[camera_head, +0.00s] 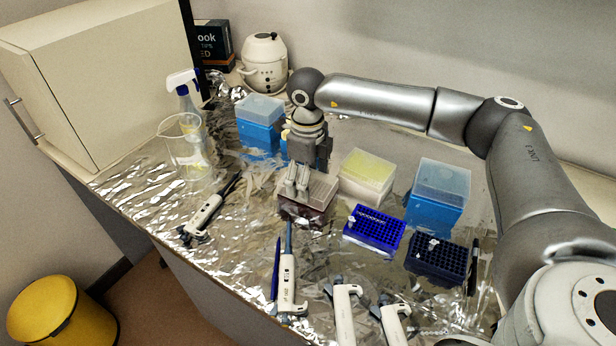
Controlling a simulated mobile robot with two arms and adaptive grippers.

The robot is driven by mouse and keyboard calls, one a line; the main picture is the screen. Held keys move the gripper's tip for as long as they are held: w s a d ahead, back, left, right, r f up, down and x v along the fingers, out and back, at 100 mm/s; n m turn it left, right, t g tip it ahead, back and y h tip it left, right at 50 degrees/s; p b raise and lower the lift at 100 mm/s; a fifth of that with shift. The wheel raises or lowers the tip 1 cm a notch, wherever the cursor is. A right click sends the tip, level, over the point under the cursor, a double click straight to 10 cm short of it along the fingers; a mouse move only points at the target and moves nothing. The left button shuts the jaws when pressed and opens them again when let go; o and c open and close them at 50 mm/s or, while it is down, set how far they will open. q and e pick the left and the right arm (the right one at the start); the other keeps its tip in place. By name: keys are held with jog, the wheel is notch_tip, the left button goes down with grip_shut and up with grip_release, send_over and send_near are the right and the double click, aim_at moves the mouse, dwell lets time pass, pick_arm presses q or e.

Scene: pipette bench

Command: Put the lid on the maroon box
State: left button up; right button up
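The maroon box (303,213) stands on the foil-covered bench near the middle. A pale, see-through brownish layer (322,188) sits at its top; it looks like a clear lid, but I cannot tell if it is fully seated. My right gripper (297,190) comes down from above with its fingers at this layer, close together. I cannot tell whether they grip it or only touch it. The gripper hides part of the box's back and top. My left gripper is not in view.
Blue boxes with clear lids stand behind left (258,140) and at right (438,195). A white box with yellow contents (366,177) is close on the right. Blue (374,232) and dark (437,262) racks sit in front right. Pipettes (203,215), a beaker (183,150) and spray bottle surround.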

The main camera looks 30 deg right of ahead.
jog(key=shift+f, duration=0.1)
jog(key=o, duration=0.9)
jog(key=shift+o, duration=0.2)
notch_tip(320, 180, up, 12)
